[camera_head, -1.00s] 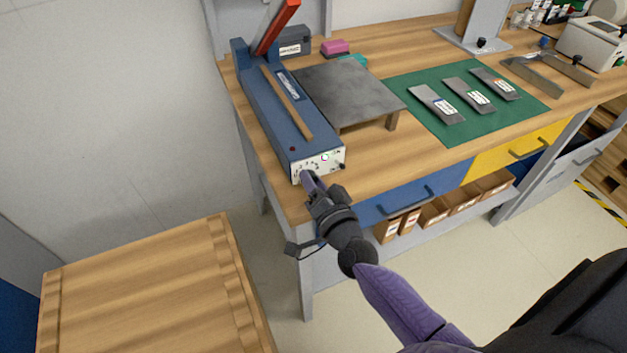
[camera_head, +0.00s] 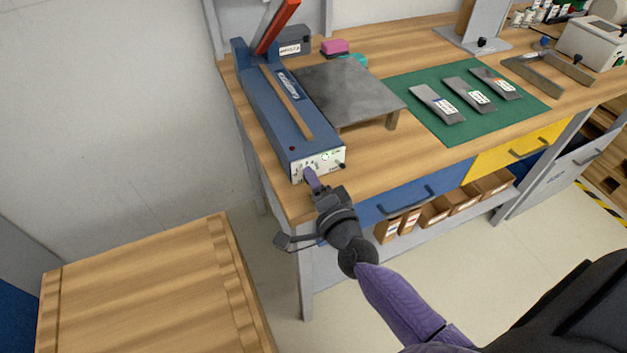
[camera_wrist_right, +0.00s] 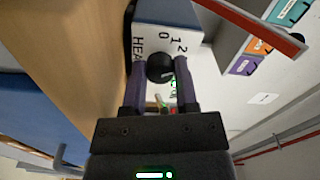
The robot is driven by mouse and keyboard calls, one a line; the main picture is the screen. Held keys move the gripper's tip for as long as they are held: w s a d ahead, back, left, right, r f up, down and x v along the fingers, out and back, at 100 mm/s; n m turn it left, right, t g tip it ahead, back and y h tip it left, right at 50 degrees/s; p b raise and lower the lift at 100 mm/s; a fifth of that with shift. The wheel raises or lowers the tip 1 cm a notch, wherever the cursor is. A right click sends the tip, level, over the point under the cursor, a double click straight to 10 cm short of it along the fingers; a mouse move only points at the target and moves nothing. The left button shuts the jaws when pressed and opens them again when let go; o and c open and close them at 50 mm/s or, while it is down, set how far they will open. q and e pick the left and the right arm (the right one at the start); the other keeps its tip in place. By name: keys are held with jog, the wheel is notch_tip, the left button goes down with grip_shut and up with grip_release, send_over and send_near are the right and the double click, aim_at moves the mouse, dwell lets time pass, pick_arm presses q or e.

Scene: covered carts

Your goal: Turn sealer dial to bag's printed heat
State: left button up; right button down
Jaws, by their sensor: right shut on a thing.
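The blue heat sealer (camera_head: 277,118) stands at the left end of the bench, its red-handled lever (camera_head: 276,24) raised. Its white front panel (camera_head: 329,160) faces me. My right gripper (camera_head: 309,175) is at the left part of this panel. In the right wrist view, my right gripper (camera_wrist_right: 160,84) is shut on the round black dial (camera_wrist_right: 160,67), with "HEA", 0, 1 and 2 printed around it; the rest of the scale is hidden. Several grey bags with white labels (camera_head: 445,107) lie on the green mat (camera_head: 437,135); their print is too small to read. My left gripper is out of view.
A grey metal stand (camera_head: 350,92) is beside the sealer. A pink block (camera_head: 335,47) and a dark box (camera_head: 294,40) sit behind. A wooden-topped cart (camera_head: 140,290) is at lower left. Blue and yellow drawers are under the bench edge.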

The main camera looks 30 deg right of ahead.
dwell(0.3)
jog(key=shift+c, duration=1.9)
grip_release()
